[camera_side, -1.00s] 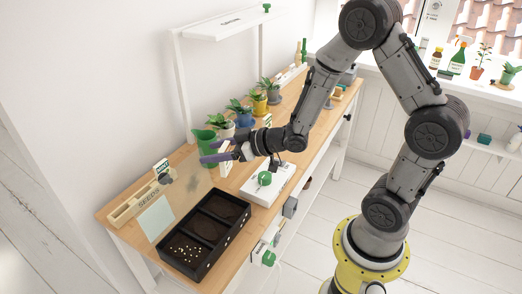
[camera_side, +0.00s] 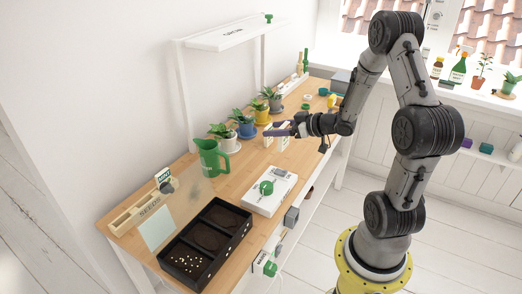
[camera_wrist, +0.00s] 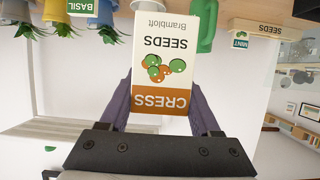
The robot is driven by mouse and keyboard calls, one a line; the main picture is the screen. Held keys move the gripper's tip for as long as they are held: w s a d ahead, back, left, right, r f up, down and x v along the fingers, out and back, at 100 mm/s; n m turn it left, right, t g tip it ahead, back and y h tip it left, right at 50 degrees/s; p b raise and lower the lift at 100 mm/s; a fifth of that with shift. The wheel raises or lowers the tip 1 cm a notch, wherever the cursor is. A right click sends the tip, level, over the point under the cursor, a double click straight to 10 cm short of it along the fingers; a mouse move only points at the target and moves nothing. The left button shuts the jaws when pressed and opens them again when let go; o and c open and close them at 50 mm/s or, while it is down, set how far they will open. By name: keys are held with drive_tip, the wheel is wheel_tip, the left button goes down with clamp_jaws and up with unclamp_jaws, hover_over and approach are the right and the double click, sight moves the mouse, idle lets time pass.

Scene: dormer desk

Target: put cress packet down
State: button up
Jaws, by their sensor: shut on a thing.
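The cress packet (camera_wrist: 160,60) is white with an orange-brown band and a picture of green and orange balls. It appears upside down in the wrist view, between the two purple fingers of my gripper (camera_wrist: 160,108). In the side view my gripper (camera_side: 280,130) is at the middle of the desk, shut on the cress packet (camera_side: 283,142). A second pale packet (camera_side: 267,138) stands close to its left. A green BASIL label (camera_wrist: 82,7) shows at the upper left of the wrist view. I cannot tell whether the cress packet touches the desk.
Potted plants (camera_side: 246,126) line the wall behind. A green jug (camera_side: 209,160), a white device with a green knob (camera_side: 268,192), a SEEDS rack (camera_side: 148,205) and a black soil tray (camera_side: 176,238) are nearer. Desk between jug and packets is clear.

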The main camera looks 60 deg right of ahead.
drive_tip(key=w+d+f, duration=0.2)
drive_tip(key=w+f, duration=0.1)
drive_tip(key=w+d+f, duration=0.2)
drive_tip(key=w+f, duration=0.1)
drive_tip(key=w+d+f, duration=0.2)
drive_tip(key=w+f, duration=0.1)
drive_tip(key=w, duration=0.1)
drive_tip(key=shift+w, duration=0.1)
drive_tip(key=shift+w+d+f, duration=0.1)
drive_tip(key=shift+f, duration=1.5)
drive_tip(key=shift+f, duration=0.2)
drive_tip(key=o, duration=1.3)
drive_tip(key=shift+r, duration=0.1)
